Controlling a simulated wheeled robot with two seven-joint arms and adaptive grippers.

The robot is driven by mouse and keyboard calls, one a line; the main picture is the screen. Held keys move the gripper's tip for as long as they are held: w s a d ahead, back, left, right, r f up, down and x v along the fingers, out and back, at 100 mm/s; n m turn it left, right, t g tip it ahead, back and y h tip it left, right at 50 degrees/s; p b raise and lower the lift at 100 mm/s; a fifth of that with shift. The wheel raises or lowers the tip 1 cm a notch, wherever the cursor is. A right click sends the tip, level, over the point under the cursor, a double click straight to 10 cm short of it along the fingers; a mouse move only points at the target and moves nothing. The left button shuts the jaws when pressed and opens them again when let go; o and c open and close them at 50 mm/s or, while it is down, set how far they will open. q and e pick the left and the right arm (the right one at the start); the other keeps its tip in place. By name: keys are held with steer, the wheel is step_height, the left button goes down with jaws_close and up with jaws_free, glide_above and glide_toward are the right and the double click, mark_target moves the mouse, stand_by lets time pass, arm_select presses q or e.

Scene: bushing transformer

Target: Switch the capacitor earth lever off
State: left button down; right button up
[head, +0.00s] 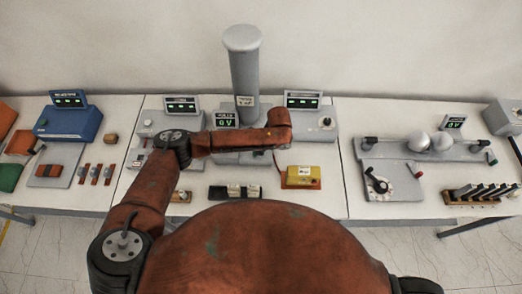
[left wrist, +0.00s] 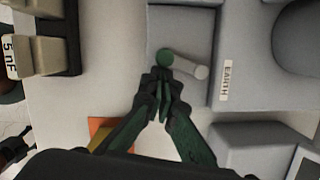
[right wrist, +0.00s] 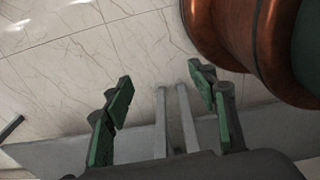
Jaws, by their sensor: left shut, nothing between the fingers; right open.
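The earth lever shows in the left wrist view as a pale rod with a dark green knob (left wrist: 165,57). It lies on a grey base beside a white EARTH label (left wrist: 227,80). My left gripper (left wrist: 163,84) is shut and empty, its fingertips right at the near side of the knob; I cannot tell whether they touch it. In the head view, my left arm reaches over the grey base and largely hides this spot. My right gripper (right wrist: 162,80) is open and empty above the tiled floor in the right wrist view.
A tall grey column (head: 245,75) stands behind the arm. A yellow box (head: 301,177) and a black tray with pale 5 nF blocks (left wrist: 12,56) are nearby. Meters with green displays (head: 303,99) stand along the back. Another grey unit (head: 390,183) is at the right.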

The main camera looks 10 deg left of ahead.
arm_select(q)
steer(key=shift+d, duration=0.55)
steer(key=d, duration=0.3)
steer(key=shift+s+d+p, duration=0.1)
steer(key=shift+s+p, duration=0.05)
steer(key=shift+p, duration=0.2)
steer(key=b+v, duration=0.2)
steer(key=v, duration=0.7)
steer(key=shift+r, duration=0.45)
arm_select(e)
steer(key=shift+w+d+f, duration=0.1)
steer(key=shift+w+f, duration=0.25)
steer(key=shift+f, duration=0.35)
